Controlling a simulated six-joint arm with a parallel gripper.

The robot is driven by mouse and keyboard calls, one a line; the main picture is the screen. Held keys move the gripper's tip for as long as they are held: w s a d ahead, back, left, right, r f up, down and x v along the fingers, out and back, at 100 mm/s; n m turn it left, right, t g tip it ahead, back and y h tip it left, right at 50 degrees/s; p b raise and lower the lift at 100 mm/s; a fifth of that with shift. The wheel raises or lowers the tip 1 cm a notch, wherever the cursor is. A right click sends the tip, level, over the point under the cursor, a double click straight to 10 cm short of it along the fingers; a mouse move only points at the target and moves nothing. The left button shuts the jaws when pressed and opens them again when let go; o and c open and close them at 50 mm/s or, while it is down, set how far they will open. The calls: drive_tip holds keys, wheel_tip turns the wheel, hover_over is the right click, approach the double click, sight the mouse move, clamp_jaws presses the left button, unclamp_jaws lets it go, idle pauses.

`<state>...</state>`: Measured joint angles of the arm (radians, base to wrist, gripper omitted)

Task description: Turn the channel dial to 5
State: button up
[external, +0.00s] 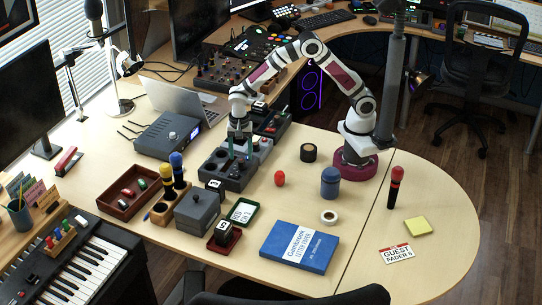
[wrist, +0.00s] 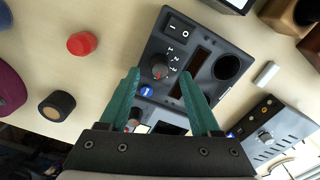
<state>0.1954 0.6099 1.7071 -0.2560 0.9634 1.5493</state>
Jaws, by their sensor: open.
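The channel dial (wrist: 160,71) is a small dark round knob with a red mark, on a dark grey panel (wrist: 205,45). Small white numerals stand in an arc beside the dial; I make out 1, 2 and 3, and I cannot read the dial's setting. My gripper (wrist: 159,73) has two teal fingers, open, with their tips on either side of the dial in the wrist view. I cannot tell whether they touch it. In the external view my gripper (external: 239,150) points down over the panel (external: 213,173), and the dial is too small to make out.
A rocker switch (wrist: 180,24) and a round hole (wrist: 227,67) are on the same panel.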

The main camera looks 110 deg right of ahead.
sight(241, 161)
wheel_tip(241, 161, up, 13)
idle(0.3)
drive_tip(key=s+a+n, duration=0.4)
drive_tip(key=s+n, duration=0.1)
drive_tip(key=s, duration=0.4)
drive_tip(key=s+a+n+y, duration=0.1)
drive_tip(key=s+a+n, duration=0.2)
drive_tip(key=s+n, duration=0.3)
drive_tip(key=s+a+n, duration=0.4)
drive_tip(key=s+n, duration=0.2)
drive_tip(key=s, duration=0.7)
drive_tip(key=shift+s+a+f+y, duration=0.3)
drive_tip(key=shift+a+f+y, duration=0.05)
drive_tip(key=shift+f+y, duration=0.05)
